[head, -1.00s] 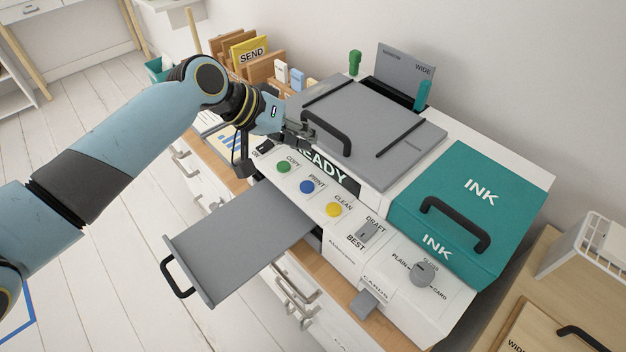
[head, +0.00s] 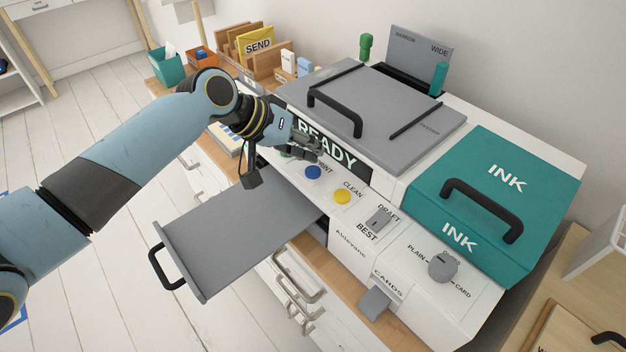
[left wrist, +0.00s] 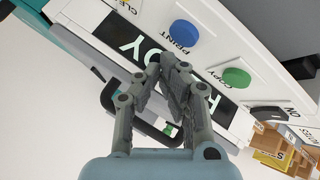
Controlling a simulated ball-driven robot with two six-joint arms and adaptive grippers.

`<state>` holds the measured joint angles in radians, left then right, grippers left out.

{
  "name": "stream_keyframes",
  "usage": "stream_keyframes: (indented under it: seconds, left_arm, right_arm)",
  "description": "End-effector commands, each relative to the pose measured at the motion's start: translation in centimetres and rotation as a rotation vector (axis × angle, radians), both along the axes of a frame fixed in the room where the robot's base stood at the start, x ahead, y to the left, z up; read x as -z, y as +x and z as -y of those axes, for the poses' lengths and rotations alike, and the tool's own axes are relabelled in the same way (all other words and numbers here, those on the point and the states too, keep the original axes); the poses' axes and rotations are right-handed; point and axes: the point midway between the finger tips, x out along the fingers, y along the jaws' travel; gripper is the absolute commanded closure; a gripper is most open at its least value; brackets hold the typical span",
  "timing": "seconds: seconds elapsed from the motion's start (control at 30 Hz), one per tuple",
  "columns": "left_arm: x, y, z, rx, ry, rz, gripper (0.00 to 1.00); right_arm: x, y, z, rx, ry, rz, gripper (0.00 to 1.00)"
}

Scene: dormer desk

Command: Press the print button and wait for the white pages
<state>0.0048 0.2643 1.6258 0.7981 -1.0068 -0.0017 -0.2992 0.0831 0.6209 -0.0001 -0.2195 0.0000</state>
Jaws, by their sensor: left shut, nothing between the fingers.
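The blue print button (head: 313,172) is on the white printer's front panel, between the mostly hidden green copy button and the yellow clean button (head: 342,196). The display (head: 335,152) reads READY. My left gripper (head: 314,153) is shut and empty, just above the panel by the copy button and display, apart from the print button. In the left wrist view its closed fingertips (left wrist: 172,66) are in front of the display, with the print button (left wrist: 184,33) and copy button (left wrist: 236,77) beyond them. The grey output tray (head: 235,235) is pulled out and bare; no white pages show on it. My right gripper is not in view.
The grey lid with a black handle (head: 336,110) rises behind the display. A teal ink cover (head: 490,205) is at right. A draft/best slider (head: 380,218) and a round knob (head: 442,265) stand out from the panel. Wooden SEND file holders (head: 262,60) are behind.

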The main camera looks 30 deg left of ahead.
Motion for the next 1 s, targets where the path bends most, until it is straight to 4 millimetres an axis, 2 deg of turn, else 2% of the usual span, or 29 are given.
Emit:
stream_keyframes:
  seconds: [0.13,1.0]
  left_arm:
    - [0.89,0.04,0.01,0.000,-0.001,0.001,1.00]
    - [0.85,0.04,0.01,-0.001,0.000,0.001,1.00]
  right_arm:
    - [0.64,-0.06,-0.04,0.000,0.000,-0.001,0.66]
    - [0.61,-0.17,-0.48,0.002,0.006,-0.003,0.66]
